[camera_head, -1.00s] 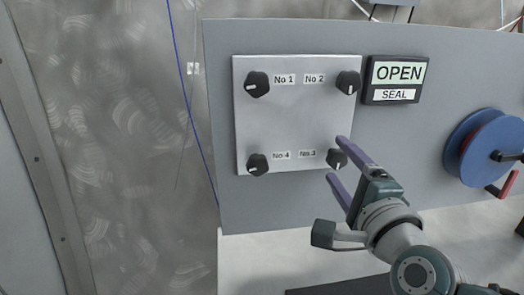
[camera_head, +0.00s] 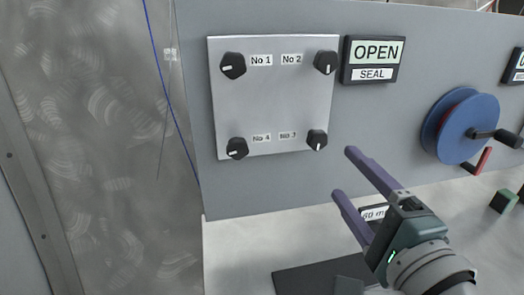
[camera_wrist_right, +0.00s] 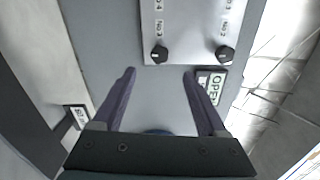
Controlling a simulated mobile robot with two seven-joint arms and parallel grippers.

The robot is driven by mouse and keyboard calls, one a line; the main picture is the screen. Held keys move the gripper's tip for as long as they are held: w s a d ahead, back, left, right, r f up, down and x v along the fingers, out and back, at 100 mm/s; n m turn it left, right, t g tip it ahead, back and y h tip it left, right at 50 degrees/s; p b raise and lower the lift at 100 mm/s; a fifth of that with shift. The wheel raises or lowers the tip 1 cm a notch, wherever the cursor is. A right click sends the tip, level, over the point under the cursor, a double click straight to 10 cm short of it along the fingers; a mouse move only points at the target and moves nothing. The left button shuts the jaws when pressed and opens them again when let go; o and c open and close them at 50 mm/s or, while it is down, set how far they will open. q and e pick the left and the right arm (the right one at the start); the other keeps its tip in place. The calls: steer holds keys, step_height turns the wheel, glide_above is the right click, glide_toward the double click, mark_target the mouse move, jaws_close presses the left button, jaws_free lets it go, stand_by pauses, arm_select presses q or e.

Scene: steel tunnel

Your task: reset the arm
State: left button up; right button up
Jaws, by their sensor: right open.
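My right gripper (camera_head: 342,172) is open and empty, in front of the grey board at the lower right of the knob plate (camera_head: 276,100). Its two purple fingers stand apart and touch no knob. In the right wrist view the open fingers (camera_wrist_right: 162,72) point toward the plate (camera_wrist_right: 190,22), with two black knobs near its edge. In the head view the plate carries black knobs No 1 (camera_head: 232,65), No 2 (camera_head: 325,62), No 3 (camera_head: 317,139) and No 4 (camera_head: 237,148). My left gripper is not in view.
An OPEN/SEAL sign (camera_head: 373,60) is right of the plate. A blue reel (camera_head: 460,126) with a dark crank and a red handle is farther right. A small green block (camera_head: 503,201) lies on the pale surface below. A blue cable (camera_head: 160,75) runs down the left wall.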

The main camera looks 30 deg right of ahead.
stand_by(0.3)
steer(key=s+a+f+n+g+y, duration=0.3)
steer(key=a+n+g+y, duration=0.2)
steer(key=a+n+y, duration=0.55)
steer(key=s+d+f+n+g+h, duration=0.1)
steer(key=s+d+n+g+h, duration=0.2)
steer(key=s+n, duration=0.4)
steer(key=s+f+n+g+h, duration=0.2)
steer(key=s+n+g+h, duration=0.1)
steer(key=s+n+g, duration=0.3)
step_height(320, 180, up, 35)
steer(key=p, duration=3.4)
steer(key=shift+s+d+f+p, duration=0.2)
steer(key=shift+s+p, duration=0.05)
steer(key=shift+p, duration=0.05)
